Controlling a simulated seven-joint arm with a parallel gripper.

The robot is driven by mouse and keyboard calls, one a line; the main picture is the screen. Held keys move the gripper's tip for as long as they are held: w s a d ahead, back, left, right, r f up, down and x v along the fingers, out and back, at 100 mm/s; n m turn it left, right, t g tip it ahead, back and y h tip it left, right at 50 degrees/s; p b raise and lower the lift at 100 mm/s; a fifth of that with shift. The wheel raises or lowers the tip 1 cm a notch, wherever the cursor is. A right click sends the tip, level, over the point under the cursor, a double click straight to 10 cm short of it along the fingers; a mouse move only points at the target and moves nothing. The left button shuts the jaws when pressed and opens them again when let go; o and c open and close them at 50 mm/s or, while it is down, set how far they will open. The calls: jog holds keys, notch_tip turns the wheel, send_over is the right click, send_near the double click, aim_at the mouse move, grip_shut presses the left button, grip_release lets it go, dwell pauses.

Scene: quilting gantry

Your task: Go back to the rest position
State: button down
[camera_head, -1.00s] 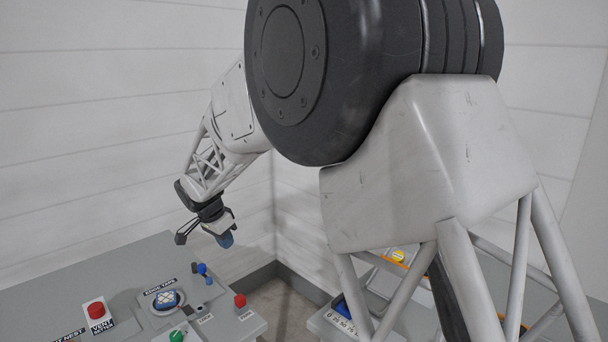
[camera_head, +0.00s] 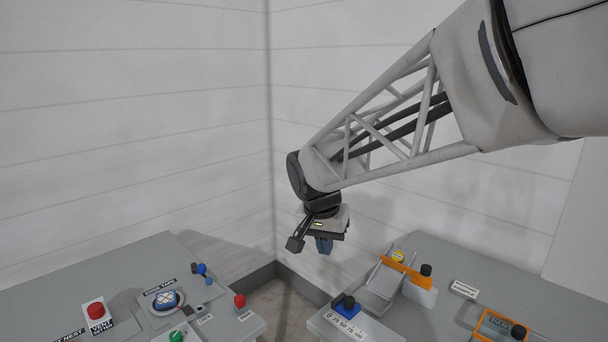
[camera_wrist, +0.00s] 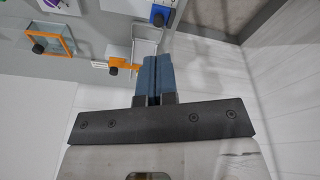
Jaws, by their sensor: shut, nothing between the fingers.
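My gripper (camera_head: 324,245) hangs in the air in front of the wall corner, above the gap between the two grey benches. Its blue fingers are together with nothing between them, pointing down. In the wrist view the shut blue fingers (camera_wrist: 153,76) show at the middle, and the right bench lies beyond them. My gripper touches nothing.
The left bench (camera_head: 110,262) carries a red button (camera_head: 95,310), a round dish with a blue patterned piece (camera_head: 165,299), a green knob (camera_head: 177,336) and a red knob (camera_head: 240,300). The right bench (camera_head: 440,252) carries a blue-based knob (camera_head: 347,303), a grey tray (camera_head: 381,284) and orange frames (camera_head: 405,270).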

jog(key=s+d+f+n, duration=0.1)
jog(key=s+d, duration=0.3)
jog(key=s, duration=0.4)
jog(key=s+d+f+n, duration=0.1)
jog(key=s+d, duration=0.4)
jog(key=s, duration=0.4)
jog(key=s+d+f+n+y, duration=0.1)
jog(key=s+d+n, duration=0.1)
jog(key=s+d, duration=0.3)
jog(key=s, duration=0.3)
jog(key=shift+s+t, duration=0.2)
jog(key=shift+t, duration=0.2)
